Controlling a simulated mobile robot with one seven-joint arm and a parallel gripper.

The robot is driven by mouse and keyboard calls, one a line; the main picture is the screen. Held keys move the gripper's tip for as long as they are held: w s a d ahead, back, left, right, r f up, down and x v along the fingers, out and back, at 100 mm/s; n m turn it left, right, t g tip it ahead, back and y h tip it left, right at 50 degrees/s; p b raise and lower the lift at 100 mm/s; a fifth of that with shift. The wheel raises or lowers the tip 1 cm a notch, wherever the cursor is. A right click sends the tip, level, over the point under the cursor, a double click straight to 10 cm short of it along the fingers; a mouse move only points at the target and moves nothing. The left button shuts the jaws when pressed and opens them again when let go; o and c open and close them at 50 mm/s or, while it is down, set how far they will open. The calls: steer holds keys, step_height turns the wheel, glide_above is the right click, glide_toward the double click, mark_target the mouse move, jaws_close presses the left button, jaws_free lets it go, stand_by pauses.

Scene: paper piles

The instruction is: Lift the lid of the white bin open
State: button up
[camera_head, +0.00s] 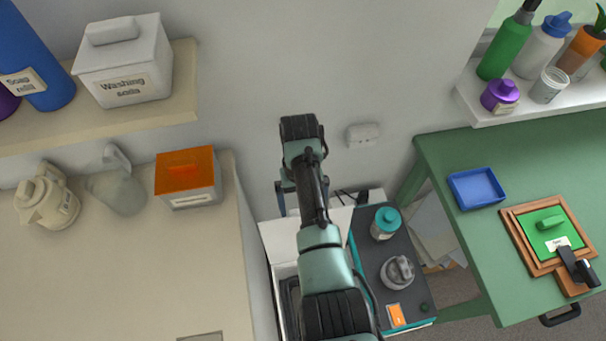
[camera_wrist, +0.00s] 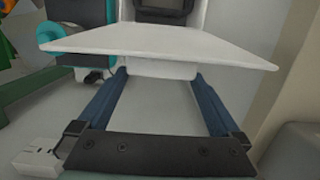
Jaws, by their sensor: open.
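The white bin (camera_head: 276,271) stands on the floor between the beige counter and the dark-topped cart, partly hidden by my arm. Its white lid (camera_head: 280,238) shows as a pale panel at the wall side, with a dark area in front of it that looks like the bin's opening. In the wrist view the lid (camera_wrist: 150,42) is a broad flat plate with a block-like part under it. My gripper (camera_wrist: 158,76) is open, its blue fingers reaching under the lid on either side of that block. I cannot tell whether they touch it. In the head view my arm mostly hides the gripper (camera_head: 303,197).
The beige counter (camera_head: 130,285) edges the left side. The wall is close behind; a green table (camera_head: 440,165) is further right.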

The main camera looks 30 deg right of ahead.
step_height(320, 180, up, 13)
steer(key=w+p, duration=0.1)
steer(key=p, duration=0.1)
steer(key=shift+w+d, duration=0.2)
steer(key=shift+w, duration=0.05)
steer(key=shift+s+f, duration=0.1)
stand_by(0.6)
